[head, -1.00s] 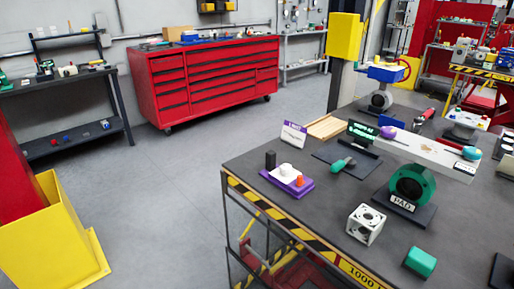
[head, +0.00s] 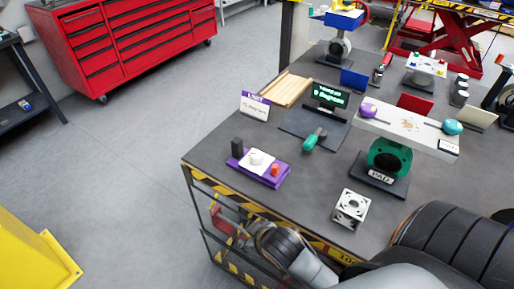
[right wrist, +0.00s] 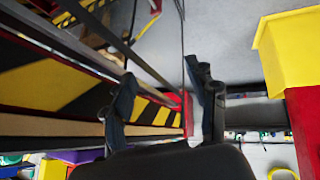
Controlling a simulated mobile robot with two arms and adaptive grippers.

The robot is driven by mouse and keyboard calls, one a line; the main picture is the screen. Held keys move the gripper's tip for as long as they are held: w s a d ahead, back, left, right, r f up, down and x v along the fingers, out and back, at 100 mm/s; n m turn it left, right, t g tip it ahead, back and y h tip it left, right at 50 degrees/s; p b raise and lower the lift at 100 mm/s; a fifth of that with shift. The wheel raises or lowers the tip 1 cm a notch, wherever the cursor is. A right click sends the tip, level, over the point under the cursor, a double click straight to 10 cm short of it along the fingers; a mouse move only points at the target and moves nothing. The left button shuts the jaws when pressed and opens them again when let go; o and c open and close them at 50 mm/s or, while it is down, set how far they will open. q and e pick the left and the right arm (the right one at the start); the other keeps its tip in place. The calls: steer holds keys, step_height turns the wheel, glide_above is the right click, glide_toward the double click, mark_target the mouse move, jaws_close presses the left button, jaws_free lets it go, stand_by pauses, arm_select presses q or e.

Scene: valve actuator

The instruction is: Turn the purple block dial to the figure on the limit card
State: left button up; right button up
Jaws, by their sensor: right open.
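The purple block dial (head: 257,166) sits near the table's left front edge in the head view. It has a white round knob (head: 256,160), an orange button (head: 275,169) and a black upright post (head: 237,147). The white limit card (head: 255,107) with a purple header stands behind it; its figure is too small to read. My right arm comes in from the lower right in the head view, its end low beside the table's front edge. In the right wrist view my right gripper (right wrist: 162,78) is open and empty, beside the striped table edge. My left gripper is not in view.
A dark display with green text (head: 329,95), a green-handled tool (head: 314,139), a green PAD ring (head: 388,158) and a white cube (head: 351,208) stand on the table. A wooden tray (head: 286,89) lies behind. Bare tabletop shows left of the dial.

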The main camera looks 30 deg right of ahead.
step_height(320, 180, up, 9)
steer(key=t, duration=0.1)
steer(key=w+a+r+n+t+y, duration=0.1)
steer(key=w+a+r+n+t, duration=0.15)
steer(key=w+r+t, duration=0.4)
steer(key=w+a+r+n+t+y, duration=0.1)
steer(key=w+r+n+t, duration=0.2)
steer(key=w+r, duration=0.6)
steer(key=w+a+r+n+t+y, duration=0.1)
steer(key=a+r+n+t+y, duration=0.1)
steer(key=a+r+n+y, duration=0.7)
steer(key=s+a+r+n+g+y, duration=0.2)
steer(key=a+n+g+y, duration=0.3)
steer(key=n, duration=0.3)
steer(key=s+a+r+n+g+y, duration=0.2)
steer(key=n+g+y, duration=0.2)
steer(key=n+g, duration=0.4)
steer(key=n+g+h, duration=0.7)
steer(key=h, duration=1.2)
glide_toward(257, 154)
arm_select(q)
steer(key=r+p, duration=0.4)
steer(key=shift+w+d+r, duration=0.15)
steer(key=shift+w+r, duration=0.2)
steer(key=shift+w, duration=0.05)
arm_select(e)
step_height(257, 154, down, 10)
steer(key=shift+s+a+r, duration=0.15)
